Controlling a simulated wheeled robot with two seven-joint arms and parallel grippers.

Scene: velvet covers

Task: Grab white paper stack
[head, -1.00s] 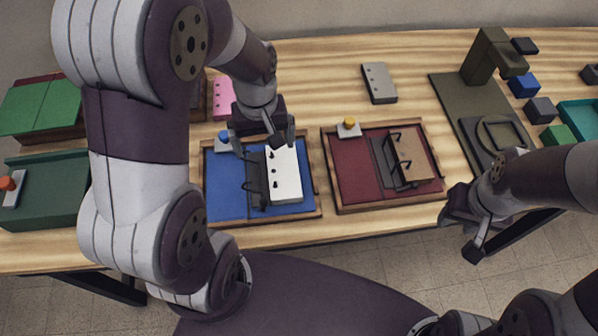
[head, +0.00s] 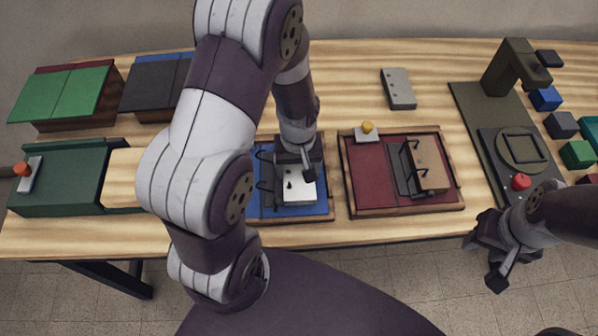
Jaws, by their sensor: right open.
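The white paper stack (head: 298,191), a pale block with dark holes, lies in the blue tray (head: 325,208) with dark wire clips beside it on the left. My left gripper (head: 307,172) is right over the stack's far part and hides it. I cannot tell whether its fingers touch the stack or how far apart they are. My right gripper (head: 486,266) is open and empty, low at the right, off the table's front edge.
A red tray (head: 366,185) holding a brown stack (head: 429,165) stands to the right of the blue tray. A grey block (head: 398,89) lies behind it. A dark press (head: 510,70) and small blocks stand at the right. Green boxes (head: 62,92) are at the left.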

